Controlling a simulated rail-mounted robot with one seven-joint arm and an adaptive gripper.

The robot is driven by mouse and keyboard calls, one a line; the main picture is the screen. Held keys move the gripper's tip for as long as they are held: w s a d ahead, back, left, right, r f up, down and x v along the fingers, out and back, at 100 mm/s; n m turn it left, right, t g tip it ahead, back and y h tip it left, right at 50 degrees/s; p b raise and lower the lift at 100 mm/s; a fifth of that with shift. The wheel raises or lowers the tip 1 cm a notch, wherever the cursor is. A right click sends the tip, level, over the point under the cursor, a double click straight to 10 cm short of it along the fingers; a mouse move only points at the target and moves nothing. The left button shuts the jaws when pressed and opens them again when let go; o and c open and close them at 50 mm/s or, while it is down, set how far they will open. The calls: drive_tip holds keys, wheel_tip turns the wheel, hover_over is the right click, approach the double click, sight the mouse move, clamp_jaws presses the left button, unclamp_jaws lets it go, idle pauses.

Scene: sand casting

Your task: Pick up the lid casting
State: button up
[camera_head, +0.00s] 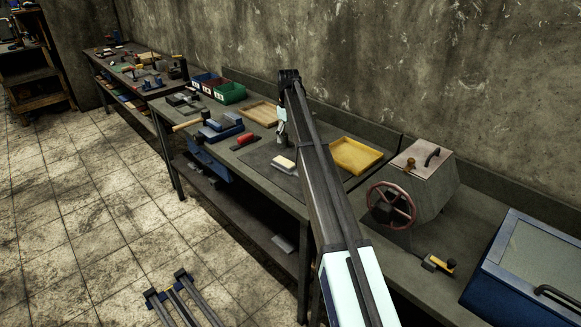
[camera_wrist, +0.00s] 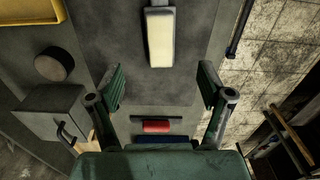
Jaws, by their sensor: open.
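My gripper (camera_wrist: 160,84) is open and empty in the wrist view, its two green fingers spread above the grey mat (camera_wrist: 150,92). In the head view my gripper (camera_head: 282,142) hangs over the bench, partly behind my arm. I cannot tell for sure which thing is the lid casting. A grey metal block with a handle (camera_wrist: 48,100) stands left of my left finger in the wrist view. A dark round piece (camera_wrist: 54,64) lies just beyond it. Both are apart from the fingers, and my arm seems to hide them in the head view. A cream-topped brush (camera_wrist: 160,38) lies ahead between the fingers.
A yellow tray (camera_head: 355,156) and a wooden tray (camera_head: 263,113) lie along the back. A red-handled tool (camera_head: 245,140) and a blue block (camera_head: 218,128) are to the left. A grey machine with a red handwheel (camera_head: 392,205) stands to the right. The brush also shows (camera_head: 284,163).

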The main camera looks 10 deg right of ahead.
drive_tip(key=p, duration=0.2)
hover_over(288, 164)
wheel_tip(288, 164, down, 8)
drive_tip(key=shift+w+d+r, duration=0.1)
drive_tip(key=shift+r, duration=0.05)
drive_tip(key=shift+f+p, duration=1.15)
drive_tip(key=shift+f, duration=1.45)
drive_tip(key=c, duration=1.4)
clamp_jaws()
drive_tip(key=shift+r, duration=0.15)
